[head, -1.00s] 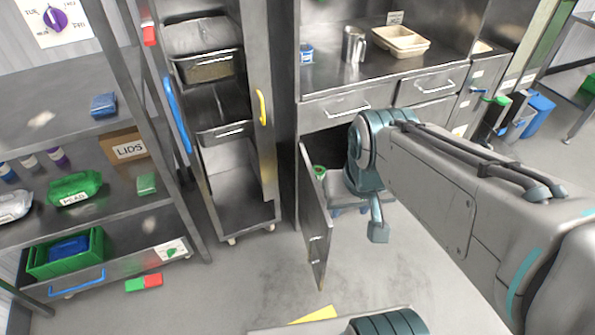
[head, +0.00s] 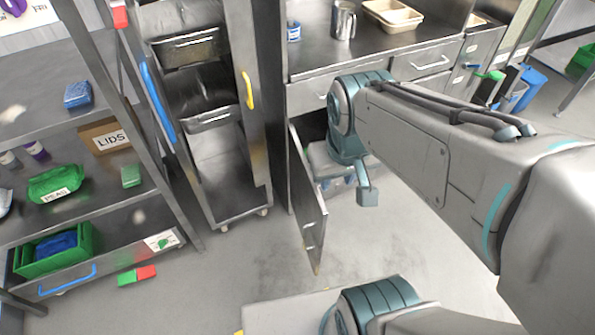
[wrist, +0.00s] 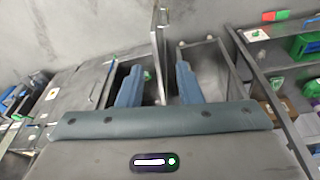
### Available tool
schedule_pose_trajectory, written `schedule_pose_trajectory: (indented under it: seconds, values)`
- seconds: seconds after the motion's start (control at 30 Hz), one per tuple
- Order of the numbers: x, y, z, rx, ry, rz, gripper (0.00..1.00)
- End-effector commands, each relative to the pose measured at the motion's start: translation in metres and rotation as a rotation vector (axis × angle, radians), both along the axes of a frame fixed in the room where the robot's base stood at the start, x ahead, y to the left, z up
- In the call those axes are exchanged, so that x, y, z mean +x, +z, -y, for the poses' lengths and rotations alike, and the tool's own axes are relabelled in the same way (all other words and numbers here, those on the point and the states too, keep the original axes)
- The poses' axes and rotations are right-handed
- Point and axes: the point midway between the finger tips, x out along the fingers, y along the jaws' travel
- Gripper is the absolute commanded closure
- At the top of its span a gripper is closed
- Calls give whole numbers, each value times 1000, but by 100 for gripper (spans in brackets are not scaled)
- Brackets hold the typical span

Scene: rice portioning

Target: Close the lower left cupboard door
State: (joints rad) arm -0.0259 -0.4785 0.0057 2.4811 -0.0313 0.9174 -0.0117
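The lower left cupboard door (head: 308,205) is a grey metal panel, standing open and jutting out from the counter front in the head view. Its small handle sits near the free edge. In the wrist view the door (wrist: 158,50) shows nearly edge-on, in line with the gap between my fingers. My gripper (wrist: 158,72) is open, with two blue fingers apart and nothing seen held. In the head view my arm reaches in from the right to the cupboard opening, on the right side of the door. I cannot tell whether my fingers touch the door.
An open tall trolley unit (head: 225,175) with a yellow handle stands left of the door. A shelf rack (head: 110,195) is further left. Drawers (head: 305,95) sit above the cupboard, under a counter with a metal jug (head: 343,20) and trays (head: 392,15). Floor before the door is clear.

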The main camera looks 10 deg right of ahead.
Motion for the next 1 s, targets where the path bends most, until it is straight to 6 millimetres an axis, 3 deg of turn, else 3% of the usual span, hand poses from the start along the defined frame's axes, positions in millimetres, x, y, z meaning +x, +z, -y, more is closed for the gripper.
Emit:
schedule_pose_trajectory:
  seconds: [0.03,0.1,0.57,1.0]
  values:
    - [3,-21,-3,-24,47,-26,83]
    - [8,-40,-6,-67,131,-65,100]
    - [52,-153,-36,-388,735,-355,100]
    - [101,-260,-90,-686,1243,-631,100]
